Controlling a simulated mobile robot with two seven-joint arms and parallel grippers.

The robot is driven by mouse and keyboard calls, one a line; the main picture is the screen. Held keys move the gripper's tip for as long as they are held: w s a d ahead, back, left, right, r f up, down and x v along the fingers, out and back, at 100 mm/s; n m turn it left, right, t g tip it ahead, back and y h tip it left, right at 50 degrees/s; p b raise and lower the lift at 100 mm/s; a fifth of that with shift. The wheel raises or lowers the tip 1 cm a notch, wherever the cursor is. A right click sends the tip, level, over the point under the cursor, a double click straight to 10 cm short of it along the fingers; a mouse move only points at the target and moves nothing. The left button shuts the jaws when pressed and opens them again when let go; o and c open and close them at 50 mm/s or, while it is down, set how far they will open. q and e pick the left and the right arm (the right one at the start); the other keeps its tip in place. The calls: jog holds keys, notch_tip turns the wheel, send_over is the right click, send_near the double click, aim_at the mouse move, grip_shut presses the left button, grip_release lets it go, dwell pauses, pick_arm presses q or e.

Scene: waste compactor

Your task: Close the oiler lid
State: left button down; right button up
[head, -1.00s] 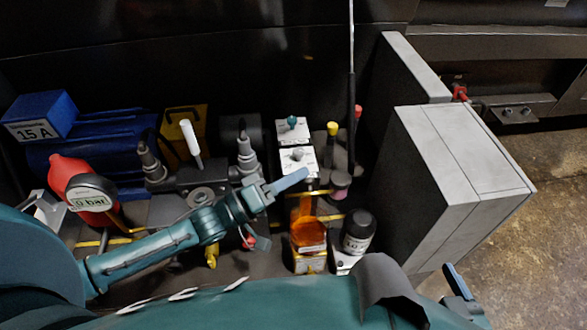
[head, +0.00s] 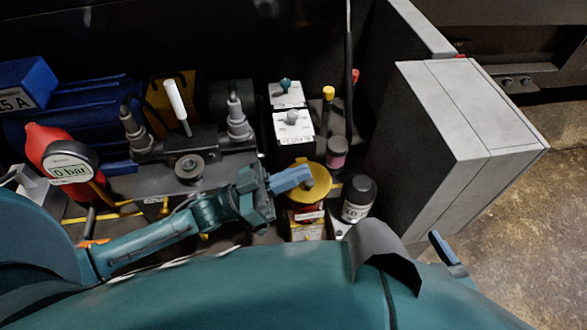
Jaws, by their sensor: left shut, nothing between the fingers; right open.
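The oiler (head: 307,218) stands in the middle, with an amber reservoir mostly hidden under its round yellow lid (head: 320,185). The lid's broad round face shows above the reservoir. Whether it sits fully flat cannot be told. My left gripper (head: 308,175) is shut and empty, its blue fingertips over the lid's left part, at or very near its surface. They hide part of the lid. My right gripper (head: 442,246) shows only in part at the lower right, beside the grey box and away from the oiler; it is open.
A black-capped bottle (head: 358,198) stands close to the right of the oiler. White switch boxes (head: 293,128) are behind it. A valve block with a white lever (head: 177,103) and a red gauge unit (head: 45,145) are to the left. A large grey box (head: 450,130) bounds the right.

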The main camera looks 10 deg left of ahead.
aim_at(294, 189)
pick_arm(q)
jog(key=shift+s+d+f+m+g+b, duration=0.15)
jog(key=shift+f+m+g+b, duration=0.2)
jog(key=shift+m, duration=0.55)
pick_arm(e)
jog(key=shift+w+a+f, duration=0.15)
jog(key=shift+w+f, duration=0.05)
jog(key=shift+f, duration=0.2)
pick_arm(q)
jog(key=shift+f+h, duration=0.1)
jog(key=shift+h, duration=0.2)
pick_arm(e)
jog(key=shift+w, duration=0.1)
jog(key=shift+r, duration=0.1)
